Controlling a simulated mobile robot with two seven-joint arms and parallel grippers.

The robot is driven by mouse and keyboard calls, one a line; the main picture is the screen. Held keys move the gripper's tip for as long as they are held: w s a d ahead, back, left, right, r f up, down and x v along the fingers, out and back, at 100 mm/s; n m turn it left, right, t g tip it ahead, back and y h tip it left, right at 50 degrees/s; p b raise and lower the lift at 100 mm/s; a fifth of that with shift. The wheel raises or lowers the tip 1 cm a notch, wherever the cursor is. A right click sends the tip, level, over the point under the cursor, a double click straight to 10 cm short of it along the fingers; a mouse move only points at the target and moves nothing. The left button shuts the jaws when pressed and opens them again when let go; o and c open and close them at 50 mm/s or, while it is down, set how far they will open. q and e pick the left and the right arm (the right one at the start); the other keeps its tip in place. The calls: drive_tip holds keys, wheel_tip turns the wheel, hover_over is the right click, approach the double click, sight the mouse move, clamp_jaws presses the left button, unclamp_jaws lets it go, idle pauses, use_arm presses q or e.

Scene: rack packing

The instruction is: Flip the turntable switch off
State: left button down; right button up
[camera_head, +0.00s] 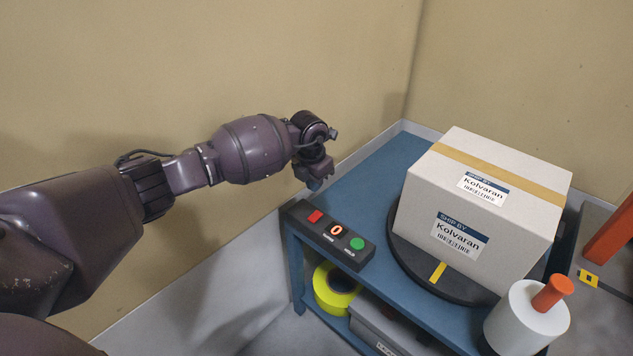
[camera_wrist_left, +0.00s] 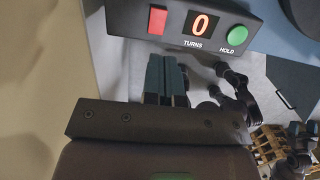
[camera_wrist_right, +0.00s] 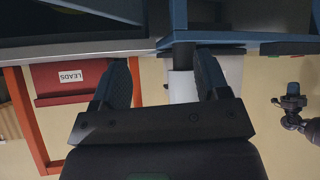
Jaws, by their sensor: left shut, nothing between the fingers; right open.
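The turntable switch is a red rocker (camera_head: 315,216) at the left end of a dark control box (camera_head: 328,241), and it also shows in the left wrist view (camera_wrist_left: 157,20). Beside it are a lit display reading 0 (camera_wrist_left: 200,23) and a green HOLD button (camera_wrist_left: 237,35). The black turntable (camera_head: 405,262) carries a carton (camera_head: 490,205) labelled Kolvaran.
A white roll with an orange handle (camera_head: 525,318) stands at the front right of the blue bench (camera_head: 370,180). Yellow tape (camera_head: 337,287) and a grey case (camera_head: 385,335) sit on the shelf below. A red LEADS bin (camera_wrist_right: 72,78) shows in the right wrist view.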

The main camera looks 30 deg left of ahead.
sight(319, 214)
use_arm(q)
drive_tip(key=f+b, duration=0.1)
drive_tip(key=f, duration=0.2)
drive_tip(key=f+b, duration=0.1)
drive_tip(key=f, duration=0.2)
drive_tip(key=w+f+b, duration=0.1)
drive_tip(key=f, duration=0.2)
drive_tip(key=shift+d+f+b, duration=0.15)
drive_tip(key=shift+f+b, duration=0.2)
drive_tip(key=shift+f, duration=0.3)
drive_tip(key=shift+f+b, duration=0.15)
drive_tip(key=shift+b, duration=0.15)
drive_tip(key=shift+w, duration=0.15)
use_arm(e)
drive_tip(key=f, duration=0.3)
drive_tip(key=shift+w+a+n, duration=0.1)
drive_tip(key=shift+w+n, duration=0.2)
drive_tip(key=shift+w, duration=0.05)
